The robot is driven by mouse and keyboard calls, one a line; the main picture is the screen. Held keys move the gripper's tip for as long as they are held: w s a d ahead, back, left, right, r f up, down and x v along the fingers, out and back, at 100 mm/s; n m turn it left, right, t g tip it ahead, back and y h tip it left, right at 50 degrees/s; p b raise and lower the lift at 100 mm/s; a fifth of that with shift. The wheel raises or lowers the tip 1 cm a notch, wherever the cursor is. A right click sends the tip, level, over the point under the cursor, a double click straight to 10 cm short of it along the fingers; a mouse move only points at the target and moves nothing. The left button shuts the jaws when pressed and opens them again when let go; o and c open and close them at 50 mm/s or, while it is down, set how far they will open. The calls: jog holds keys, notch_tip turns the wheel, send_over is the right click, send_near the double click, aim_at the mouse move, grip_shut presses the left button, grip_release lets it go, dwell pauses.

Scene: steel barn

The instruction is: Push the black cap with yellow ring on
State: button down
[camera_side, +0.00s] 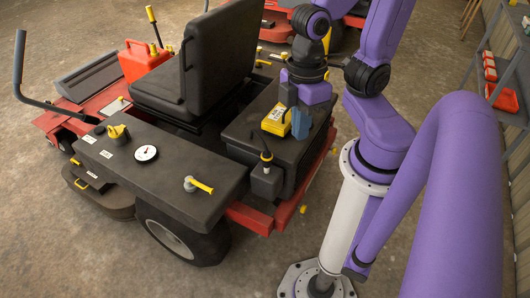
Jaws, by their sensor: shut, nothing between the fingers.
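The black cap with the yellow ring (266,157) is at the right side of the red mower, on top of a small dark block (267,182). A black stem or lead rises from it, leaning up to the left. I cannot tell how far down the cap sits. My gripper (300,134) points down to the right of the cap and higher in the picture, apart from it. Its blue fingers are shut and empty, beside a yellow box with a pale label (277,120).
The black seat (218,55) stands left of my gripper. The dark side deck (165,175) bears a gauge (146,153), a yellow knob (117,131) and a yellow-handled valve (198,185). A red fuel can (142,62) is behind. Shelves (500,90) stand far right.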

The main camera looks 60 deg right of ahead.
jog(key=w+a+f+m+t+y, duration=0.1)
jog(key=w+a+f+m+y, duration=0.4)
jog(key=w+a+m, duration=0.5)
jog(key=w+d+f+m+t+h, duration=0.3)
jog(key=w+d+f+m, duration=0.1)
jog(key=w+d+m, duration=0.45)
jog(key=s+d+f+m+g+h, duration=0.2)
jog(key=d+f+m+h, duration=0.4)
jog(key=d+m, duration=0.5)
jog(key=shift+d+g, duration=0.8)
jog(key=shift+d, duration=0.15)
jog(key=shift+s+f, duration=0.1)
